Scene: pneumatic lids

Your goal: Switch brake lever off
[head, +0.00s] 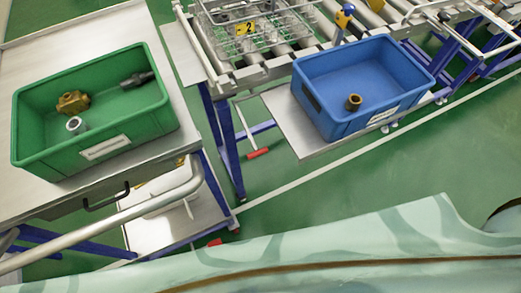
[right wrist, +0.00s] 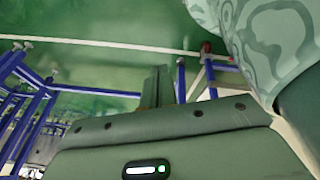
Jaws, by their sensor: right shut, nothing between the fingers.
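A lever with a red grip (head: 257,153) sticks out low beneath the roller conveyor in the head view. A second small red part (head: 215,242) shows at the foot of the cart on the left. I cannot tell which of these is the brake lever. In the right wrist view a red tip (right wrist: 206,47) shows on a blue frame, beyond my right gripper. My right gripper (right wrist: 157,85) is shut and empty, with its fingers pointing toward the green floor. It touches nothing that I can see. My left gripper is not in view.
A green bin (head: 95,150) with metal fittings stands on the cart at left. A blue bin (head: 330,125) with one brass fitting stands on a steel shelf. A metal handrail (head: 110,222) crosses the cart's near side. The green floor (head: 330,190) is clear.

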